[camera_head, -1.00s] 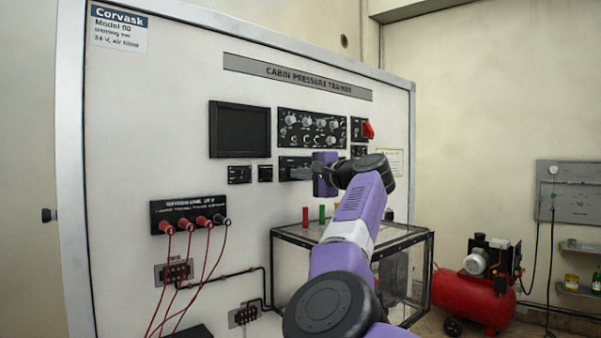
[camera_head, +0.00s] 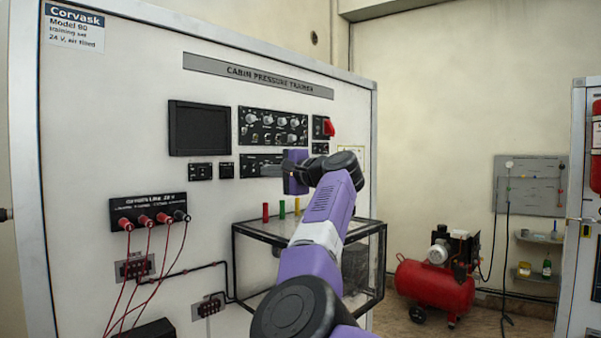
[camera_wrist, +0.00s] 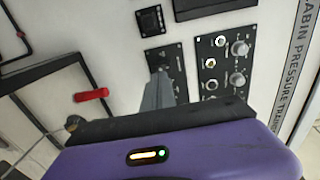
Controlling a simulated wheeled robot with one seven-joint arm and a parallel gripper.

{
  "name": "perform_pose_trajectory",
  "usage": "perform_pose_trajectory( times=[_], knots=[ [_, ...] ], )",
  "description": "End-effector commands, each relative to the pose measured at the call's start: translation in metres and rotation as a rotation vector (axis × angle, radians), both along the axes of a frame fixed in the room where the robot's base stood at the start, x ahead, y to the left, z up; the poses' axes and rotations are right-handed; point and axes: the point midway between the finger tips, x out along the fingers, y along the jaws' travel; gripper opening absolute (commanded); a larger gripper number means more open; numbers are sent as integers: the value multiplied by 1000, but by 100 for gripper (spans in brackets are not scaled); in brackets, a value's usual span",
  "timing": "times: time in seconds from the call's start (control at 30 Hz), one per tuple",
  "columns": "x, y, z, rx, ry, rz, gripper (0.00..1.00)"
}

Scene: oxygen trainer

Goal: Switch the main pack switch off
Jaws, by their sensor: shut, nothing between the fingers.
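My gripper (camera_head: 284,168) is shut and empty, in front of the lower dark panel (camera_head: 256,166) on the trainer's white face. In the wrist view my closed grey fingers (camera_wrist: 158,88) point at a narrow dark panel (camera_wrist: 166,60) and cover part of it. Whether they touch it I cannot tell. A larger panel of knobs and small toggles (camera_head: 272,125) is above, and it also shows in the wrist view (camera_wrist: 224,62). A red switch cover (camera_head: 328,128) is at the upper right. No label naming the main pack switch is readable, so I cannot tell which switch it is.
A clear box with a black frame (camera_head: 376,262) stands below my arm, with red, green and yellow cylinders near its top. Red leads (camera_head: 122,270) hang at the lower left. A red compressor (camera_head: 435,288) stands on the floor at right.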

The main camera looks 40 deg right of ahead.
Motion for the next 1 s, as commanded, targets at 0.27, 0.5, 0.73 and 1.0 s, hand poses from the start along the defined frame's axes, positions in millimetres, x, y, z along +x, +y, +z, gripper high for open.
perform_pose_trajectory(
  times=[0.27,0.5,0.73,1.0],
  knots=[
    [-30,-3,-1,-2,-5,-4,0],
    [-69,-4,-1,-1,-5,-5,0],
    [-93,-4,1,-1,-5,-3,0],
    [-96,-4,2,0,-4,-1,0]
  ],
)
